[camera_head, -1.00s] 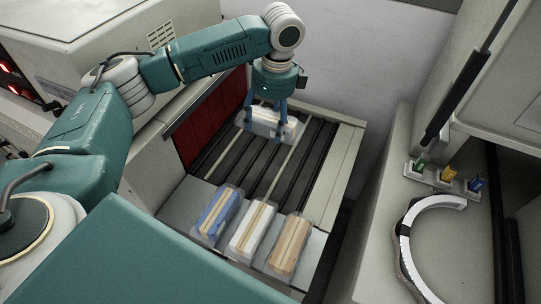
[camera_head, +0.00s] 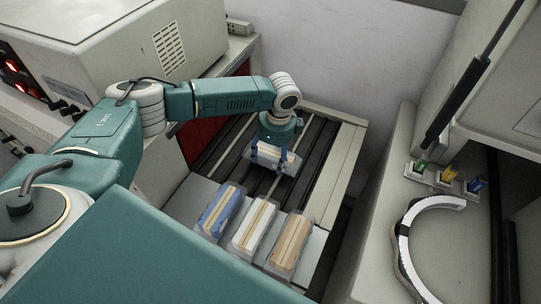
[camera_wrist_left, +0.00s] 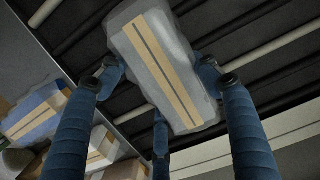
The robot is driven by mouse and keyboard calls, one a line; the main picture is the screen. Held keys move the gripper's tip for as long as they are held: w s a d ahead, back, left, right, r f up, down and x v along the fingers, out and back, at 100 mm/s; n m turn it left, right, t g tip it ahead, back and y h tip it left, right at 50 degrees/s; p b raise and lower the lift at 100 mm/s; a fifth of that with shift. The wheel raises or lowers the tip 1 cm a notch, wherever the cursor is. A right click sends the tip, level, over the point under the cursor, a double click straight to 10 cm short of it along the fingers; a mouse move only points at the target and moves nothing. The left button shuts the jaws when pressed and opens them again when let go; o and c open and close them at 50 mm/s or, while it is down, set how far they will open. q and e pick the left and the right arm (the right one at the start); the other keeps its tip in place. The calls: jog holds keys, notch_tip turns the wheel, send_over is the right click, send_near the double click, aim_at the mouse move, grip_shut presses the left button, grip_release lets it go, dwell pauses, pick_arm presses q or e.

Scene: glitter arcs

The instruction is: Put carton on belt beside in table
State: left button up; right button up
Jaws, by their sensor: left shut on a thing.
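My left gripper (camera_head: 270,157) is shut on a pale carton (camera_head: 276,158) with a tan stripe, held over the dark belt (camera_head: 245,135) near its front end. In the left wrist view the carton (camera_wrist_left: 162,62) sits between my blue fingers (camera_wrist_left: 165,85), its tan band with a dark line facing the camera. A blue carton (camera_head: 219,210), a white carton (camera_head: 253,225) and a brown carton (camera_head: 290,241) stand in a row on the grey plate (camera_head: 192,197) in front of the belt. My right gripper is not in view.
A dark red curtain (camera_head: 197,137) borders the belt on the left, and a pale rail (camera_head: 340,165) on the right. A grey machine with a white ring (camera_head: 405,245) and coloured connectors (camera_head: 447,172) stands at right. A wall rises behind.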

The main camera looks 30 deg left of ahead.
aim_at(274, 157)
pick_arm(q)
jog(key=o, duration=1.2)
jog(key=shift+o, duration=0.5)
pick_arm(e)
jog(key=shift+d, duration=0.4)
pick_arm(q)
notch_tip(274, 157, up, 12)
jog(key=d+b, duration=0.1)
jog(key=shift+d, duration=0.3)
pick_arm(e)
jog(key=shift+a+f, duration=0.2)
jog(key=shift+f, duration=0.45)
